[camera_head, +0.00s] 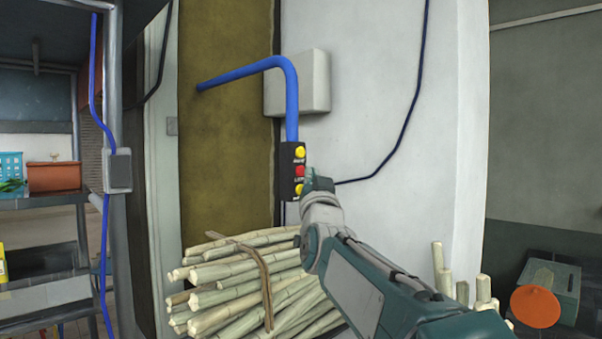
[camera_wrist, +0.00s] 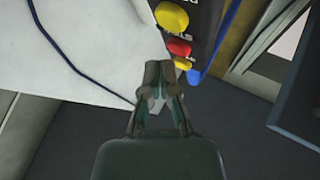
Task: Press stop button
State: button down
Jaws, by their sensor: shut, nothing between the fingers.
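A black control box (camera_head: 287,165) hangs at the end of a blue pipe and carries a yellow button (camera_head: 299,152) on top, a red button (camera_head: 299,171) in the middle and another yellow button (camera_head: 299,189) below. In the wrist view the red button (camera_wrist: 179,47) sits between the two yellow ones, just beyond my fingertips. My gripper (camera_wrist: 160,70) is shut and empty, its tips close to the red and one yellow button. I cannot tell whether they touch. In the head view my gripper (camera_head: 312,180) is at the box's right edge. The button labels are too small to read.
A tied bundle of cane (camera_head: 250,280) lies below the box. A blue pipe (camera_head: 290,95) and a grey wall box (camera_head: 300,82) are above it. A dark cable (camera_head: 390,150) runs down the white wall. A metal shelf (camera_head: 40,205) stands at left.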

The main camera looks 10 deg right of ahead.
jog(key=shift+w+a, duration=0.1)
dwell(0.8)
jog(key=shift+w+r, duration=0.1)
jog(key=shift+w, duration=0.05)
jog(key=shift+w+a, duration=0.3)
jog(key=shift+w, duration=0.1)
dwell(0.9)
jog(key=shift+s, duration=0.15)
jog(key=shift+s+d, duration=0.45)
jog(key=shift+s, duration=0.15)
jog(key=s+d, duration=0.1)
jog(key=s, duration=0.1)
jog(key=s+d, duration=0.1)
jog(key=s, duration=0.1)
jog(key=shift+d, duration=0.4)
jog(key=shift+s, duration=0.1)
dwell(0.5)
